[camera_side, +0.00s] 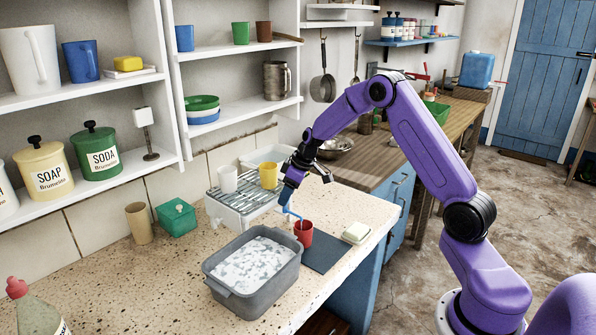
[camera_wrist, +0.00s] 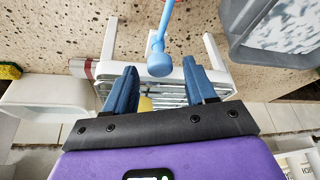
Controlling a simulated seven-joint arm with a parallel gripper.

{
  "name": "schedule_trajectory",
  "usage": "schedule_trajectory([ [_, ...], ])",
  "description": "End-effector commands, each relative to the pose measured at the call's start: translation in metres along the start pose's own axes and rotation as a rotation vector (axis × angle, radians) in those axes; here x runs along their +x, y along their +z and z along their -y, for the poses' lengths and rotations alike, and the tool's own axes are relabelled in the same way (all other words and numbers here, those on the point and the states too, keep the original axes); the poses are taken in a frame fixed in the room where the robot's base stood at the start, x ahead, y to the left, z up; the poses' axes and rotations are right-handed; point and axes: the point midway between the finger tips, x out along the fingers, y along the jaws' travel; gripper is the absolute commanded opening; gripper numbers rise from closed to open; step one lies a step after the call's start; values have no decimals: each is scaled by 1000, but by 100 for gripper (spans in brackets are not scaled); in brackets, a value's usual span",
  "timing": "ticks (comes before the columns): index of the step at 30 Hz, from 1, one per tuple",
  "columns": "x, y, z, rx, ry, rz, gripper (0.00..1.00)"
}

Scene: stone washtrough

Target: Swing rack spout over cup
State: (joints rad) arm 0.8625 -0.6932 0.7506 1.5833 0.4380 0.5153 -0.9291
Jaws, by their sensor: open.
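The white drying rack (camera_side: 232,214) stands on the speckled counter, with a white cup and a yellow cup on its wires. Its light blue spout (camera_side: 291,212) reaches out towards the red cup (camera_side: 304,238). The spout's tip appears above the red cup's mouth in the side view; exact alignment is unclear. The red cup stands upright on a dark mat. My gripper (camera_side: 287,190) is just above the spout. In the wrist view my gripper (camera_wrist: 160,68) is open, and the spout's rounded end (camera_wrist: 160,64) shows between its blue fingertips. Contact with the spout cannot be told.
A grey basin (camera_side: 211,287) of suds stands in front of the rack, close to the red cup. A soap bar on a dish (camera_side: 356,233) lies right of the mat. A green box (camera_side: 176,218) and a tan cup (camera_side: 139,223) stand left. Shelves line the wall behind.

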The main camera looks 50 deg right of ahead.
Motion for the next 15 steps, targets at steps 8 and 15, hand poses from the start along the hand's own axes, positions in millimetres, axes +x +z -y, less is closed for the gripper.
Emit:
schedule_trajectory([
  [8, -51, 0, -1, 1, 4, -4, 56],
  [15, -101, -1, 0, 0, 3, -4, 56],
])
